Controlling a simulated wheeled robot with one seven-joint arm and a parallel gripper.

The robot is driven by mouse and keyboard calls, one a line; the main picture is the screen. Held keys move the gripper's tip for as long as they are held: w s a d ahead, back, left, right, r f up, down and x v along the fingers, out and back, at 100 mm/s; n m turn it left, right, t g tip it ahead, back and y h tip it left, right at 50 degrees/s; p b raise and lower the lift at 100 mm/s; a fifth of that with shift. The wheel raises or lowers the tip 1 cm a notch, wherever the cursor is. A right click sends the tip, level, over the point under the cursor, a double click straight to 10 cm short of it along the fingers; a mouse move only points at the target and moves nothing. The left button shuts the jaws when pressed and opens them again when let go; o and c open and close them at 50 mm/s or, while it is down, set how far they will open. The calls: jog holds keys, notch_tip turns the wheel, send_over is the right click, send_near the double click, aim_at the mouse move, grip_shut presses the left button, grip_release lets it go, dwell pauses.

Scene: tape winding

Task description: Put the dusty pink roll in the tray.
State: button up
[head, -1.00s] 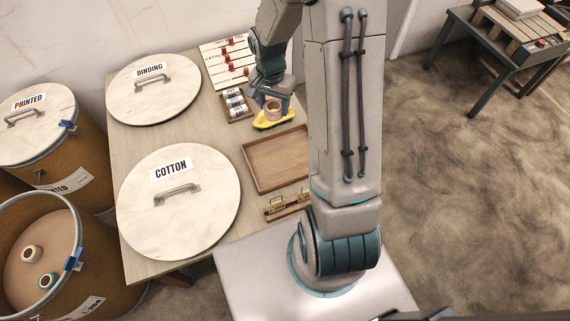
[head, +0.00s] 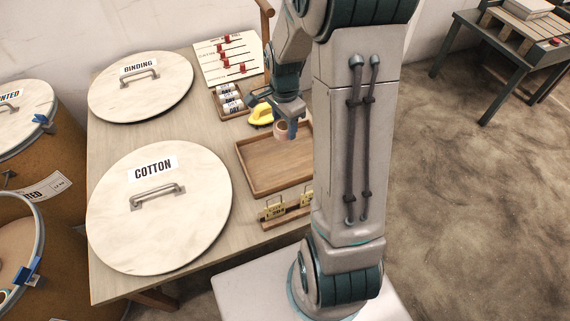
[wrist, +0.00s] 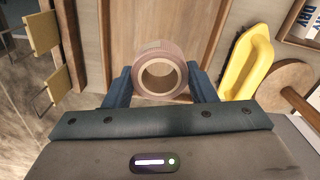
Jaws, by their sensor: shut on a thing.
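The dusty pink roll (wrist: 160,72) is between the two blue fingers of my gripper (wrist: 160,88) in the wrist view, with its round hole facing the camera. In the head view the roll (head: 281,129) hangs from my gripper (head: 286,126) at the far right part of the wooden tray. The tray (head: 262,186) is a shallow brown rectangle on the table, and its inside looks empty. In the wrist view the tray floor (wrist: 135,25) shows behind the roll. My gripper is shut on the roll and appears to hold it above the tray's far edge.
A yellow tool (head: 261,115) lies beyond the tray, near a rack of white cylinders (head: 230,100) and a board with red sliders (head: 228,58). Small brass-coloured tags (head: 274,210) stand at the tray's near side. Round lids marked COTTON (head: 160,215) and BINDING (head: 140,85) cover the left.

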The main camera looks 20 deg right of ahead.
aim_at(285, 157)
jog(key=shift+d+f+b, duration=0.1)
jog(key=shift+f+b, duration=0.25)
jog(key=shift+f, duration=0.2)
notch_tip(285, 157, down, 10)
jog(key=b, duration=0.3)
jog(key=shift+r, duration=0.15)
jog(key=shift+f, duration=0.2)
jog(key=o, duration=1)
jog(key=shift+c, duration=0.2)
jog(key=shift+s, duration=0.1)
